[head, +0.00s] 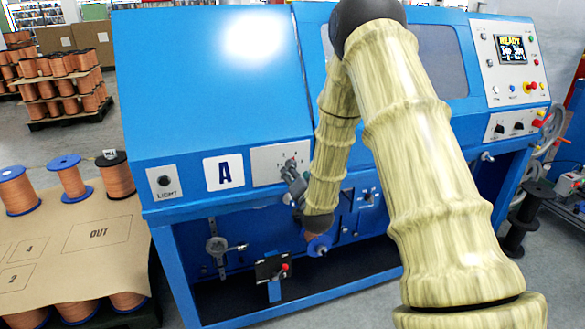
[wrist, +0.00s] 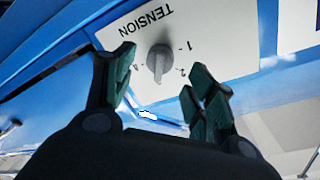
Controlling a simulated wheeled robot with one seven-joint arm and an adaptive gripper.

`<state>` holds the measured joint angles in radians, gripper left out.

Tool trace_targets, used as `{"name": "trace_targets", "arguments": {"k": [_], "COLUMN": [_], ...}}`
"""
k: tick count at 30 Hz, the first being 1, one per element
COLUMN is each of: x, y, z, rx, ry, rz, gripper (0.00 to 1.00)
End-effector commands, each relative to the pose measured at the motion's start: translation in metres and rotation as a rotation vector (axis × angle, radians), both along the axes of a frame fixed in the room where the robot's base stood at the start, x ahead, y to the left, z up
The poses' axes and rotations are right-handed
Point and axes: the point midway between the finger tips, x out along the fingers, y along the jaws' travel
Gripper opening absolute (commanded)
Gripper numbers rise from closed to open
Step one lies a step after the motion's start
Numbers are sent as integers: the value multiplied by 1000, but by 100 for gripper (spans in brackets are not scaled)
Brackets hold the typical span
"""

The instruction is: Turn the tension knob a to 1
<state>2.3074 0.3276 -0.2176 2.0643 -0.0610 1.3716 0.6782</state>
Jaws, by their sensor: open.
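The tension knob (wrist: 158,62) is a grey knob on a white plate (wrist: 225,30), which reads TENSION upside down in the wrist view. Its raised grip runs roughly up and down the picture. The mark 1 is right of the knob and slightly above its middle; smaller marks lie below it. I cannot tell which mark the knob points at. My gripper (wrist: 163,70) is open, with one green-padded finger on each side of the knob, apparently not touching it. In the head view my gripper (head: 292,186) is in front of the white plate (head: 261,160), hiding part of it.
A control panel (head: 511,62) is at the right. My arm covers the machine's middle.

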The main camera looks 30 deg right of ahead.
Motion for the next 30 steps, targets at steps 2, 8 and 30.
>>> {"name": "trace_targets", "arguments": {"k": [2,8,30], "x": [12,33,41], "y": [-4,-11,-14], "z": [2,1,0], "rx": [-2,0,1], "ry": [-2,-1,0], "rz": [-1,-1,-1], "gripper": [56,56,9]}}
